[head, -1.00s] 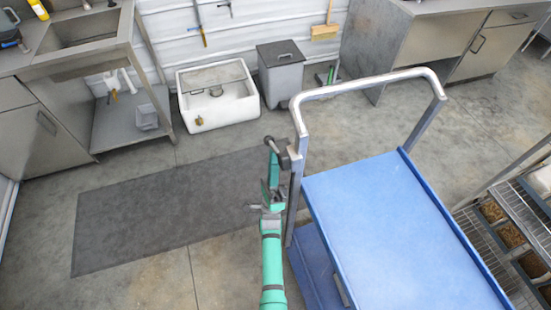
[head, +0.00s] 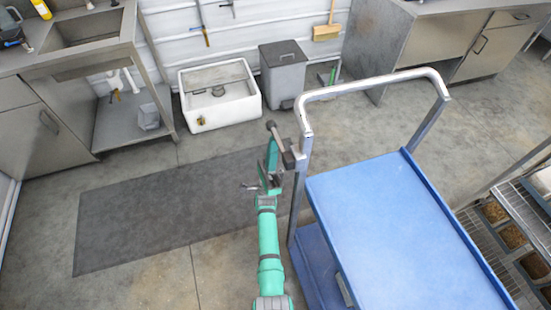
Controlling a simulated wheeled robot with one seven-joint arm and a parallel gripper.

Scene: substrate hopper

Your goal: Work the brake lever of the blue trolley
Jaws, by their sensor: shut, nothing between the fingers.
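The blue trolley (head: 395,220) stands at the right of the head view, with a pale push handle (head: 375,84) at its far end. The brake lever (head: 279,137) is a dark bar with a round knob, mounted on the left handle post. It points up and left from its pivot. My gripper (head: 272,156), on the teal arm, is beside the lever, just below the knob and left of the post. It is shut with nothing in it. Its tips overlap the lever in the picture, so I cannot tell whether they touch.
A dark mat (head: 165,210) lies on the floor at left. A white basin (head: 219,106) and a grey bin (head: 284,75) stand by the back wall. A wire rack (head: 525,220) is close on the trolley's right. Floor left of the arm is clear.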

